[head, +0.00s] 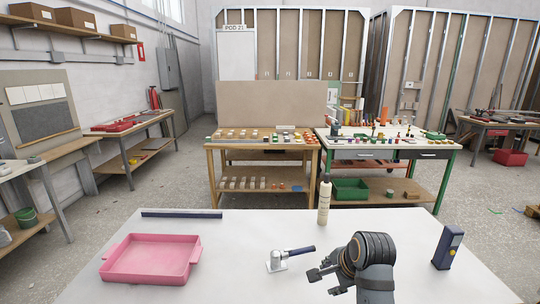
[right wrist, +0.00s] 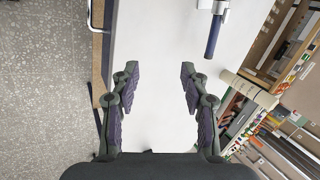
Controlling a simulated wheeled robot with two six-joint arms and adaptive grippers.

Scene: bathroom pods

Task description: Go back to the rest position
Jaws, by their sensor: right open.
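My right gripper (head: 322,281) is low over the front right part of the white table (head: 222,265), its fingers pointing left in the head view. In the right wrist view the gripper (right wrist: 159,72) has its two fingers spread wide with only bare table between them. A tool with a silver head and dark blue handle (head: 300,252) lies on the table just beyond the fingers, apart from them. Its blue handle also shows in the right wrist view (right wrist: 213,36), to the right of the jaws. My left gripper is not in view.
A pink tray (head: 150,261) is at the left, with a dark bar (head: 181,214) behind it. A pale bottle (head: 324,203) stands at the far edge. The table between tray and tool is clear.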

